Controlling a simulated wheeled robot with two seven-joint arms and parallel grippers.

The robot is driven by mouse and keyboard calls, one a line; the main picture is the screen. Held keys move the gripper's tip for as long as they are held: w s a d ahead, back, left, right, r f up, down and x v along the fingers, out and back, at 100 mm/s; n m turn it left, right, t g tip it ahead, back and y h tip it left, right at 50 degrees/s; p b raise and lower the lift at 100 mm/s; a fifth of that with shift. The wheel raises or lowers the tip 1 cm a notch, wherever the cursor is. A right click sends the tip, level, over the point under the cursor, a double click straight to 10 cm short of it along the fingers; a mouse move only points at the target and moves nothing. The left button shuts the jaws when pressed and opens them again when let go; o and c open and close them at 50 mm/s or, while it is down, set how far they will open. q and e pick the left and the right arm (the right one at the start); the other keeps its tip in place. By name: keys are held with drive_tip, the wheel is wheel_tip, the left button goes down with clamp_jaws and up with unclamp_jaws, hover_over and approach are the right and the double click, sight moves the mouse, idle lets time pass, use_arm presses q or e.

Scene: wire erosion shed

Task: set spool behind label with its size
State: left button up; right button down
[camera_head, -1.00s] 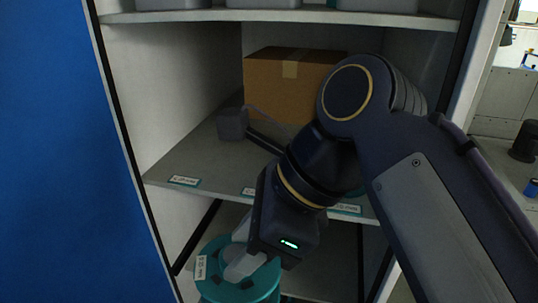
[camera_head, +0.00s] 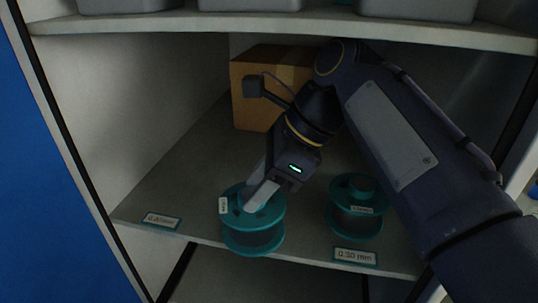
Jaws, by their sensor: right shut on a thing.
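My right gripper (camera_head: 262,192) is shut on a teal spool (camera_head: 253,242), gripping it at the top. This spool is upright at the front edge of the shelf; I cannot tell whether it touches the shelf. Its white tag (camera_head: 224,205) is too small to read surely. A left label (camera_head: 162,221) lies at the shelf's front edge, its print blurred. A right label (camera_head: 355,256) reads about 0.30 mm. A second teal spool (camera_head: 356,222) stands behind the right label. Any label between these two is hidden by the held spool. My left gripper is not in view.
A cardboard box (camera_head: 252,98) stands at the back of the shelf (camera_head: 185,190), behind my right arm. An upper shelf (camera_head: 200,24) carries grey bins (camera_head: 410,8). The shelf's left part behind the left label is bare.

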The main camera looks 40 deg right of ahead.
drive_tip(key=w+d, duration=0.2)
drive_tip(key=d, duration=0.1)
drive_tip(key=shift+w+r, duration=0.1)
drive_tip(key=shift+w, duration=0.1)
drive_tip(key=w+d, duration=0.1)
drive_tip(key=w+d+p, duration=0.1)
drive_tip(key=shift+w+d+f+p, duration=0.1)
drive_tip(key=shift+d+f+p, duration=0.2)
drive_tip(key=shift+d+f, duration=0.1)
drive_tip(key=shift+f, duration=0.1)
drive_tip(key=c, duration=0.9)
unclamp_jaws()
drive_tip(key=shift+o, duration=0.2)
